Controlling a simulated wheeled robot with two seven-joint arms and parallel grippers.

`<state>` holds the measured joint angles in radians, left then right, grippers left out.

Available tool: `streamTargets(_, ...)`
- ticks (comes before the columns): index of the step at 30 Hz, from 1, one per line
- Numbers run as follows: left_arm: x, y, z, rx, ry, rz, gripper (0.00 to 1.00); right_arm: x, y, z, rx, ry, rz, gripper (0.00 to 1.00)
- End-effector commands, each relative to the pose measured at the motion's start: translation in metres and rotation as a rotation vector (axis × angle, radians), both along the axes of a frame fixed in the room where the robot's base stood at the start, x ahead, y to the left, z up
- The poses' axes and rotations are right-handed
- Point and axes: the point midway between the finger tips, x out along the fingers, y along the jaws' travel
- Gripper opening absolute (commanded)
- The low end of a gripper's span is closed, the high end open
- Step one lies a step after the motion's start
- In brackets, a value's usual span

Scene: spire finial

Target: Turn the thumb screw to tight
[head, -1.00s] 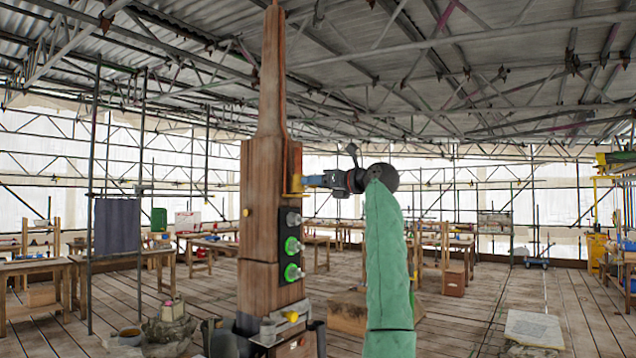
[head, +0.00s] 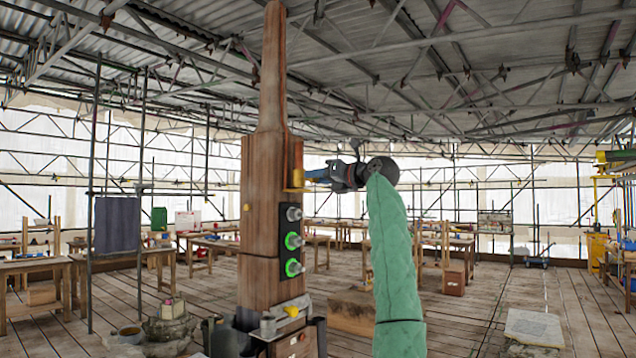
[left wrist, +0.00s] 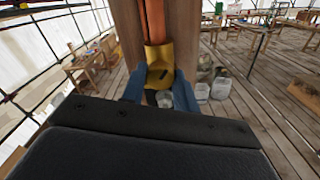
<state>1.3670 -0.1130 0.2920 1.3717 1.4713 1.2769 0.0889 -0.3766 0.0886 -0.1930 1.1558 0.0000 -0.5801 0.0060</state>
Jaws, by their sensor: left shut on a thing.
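A tall wooden spire post (head: 262,200) stands left of centre in the head view. A yellow piece (head: 298,178), which I take to be the thumb screw, sits high on its right side. My left gripper (head: 308,175) reaches it from the right, with blue fingers shut on it. In the left wrist view the yellow piece (left wrist: 160,62) has a dark mark and sits between the blue fingertips (left wrist: 158,88), below an orange strip. The fingers hide part of its sides, and I cannot tell how tight it is. My right gripper is not in view.
A dark panel (head: 291,265) on the post carries a grey knob and two green-lit ones. Below is a metal fitting with a yellow knob (head: 291,311). Workbenches (head: 35,268) stand behind on the plank floor. A grey stone pot (head: 168,325) stands front left.

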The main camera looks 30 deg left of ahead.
Motion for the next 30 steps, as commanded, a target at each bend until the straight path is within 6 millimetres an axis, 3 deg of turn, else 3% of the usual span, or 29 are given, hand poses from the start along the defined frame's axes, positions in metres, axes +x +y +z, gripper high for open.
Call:
streamTargets(14,0.0,0.0,-0.002,0.035,0.445,-0.002,0.07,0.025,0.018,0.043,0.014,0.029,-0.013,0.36)
streamTargets(30,0.0,-0.001,-0.001,0.077,0.957,-0.003,0.07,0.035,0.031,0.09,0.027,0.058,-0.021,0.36)
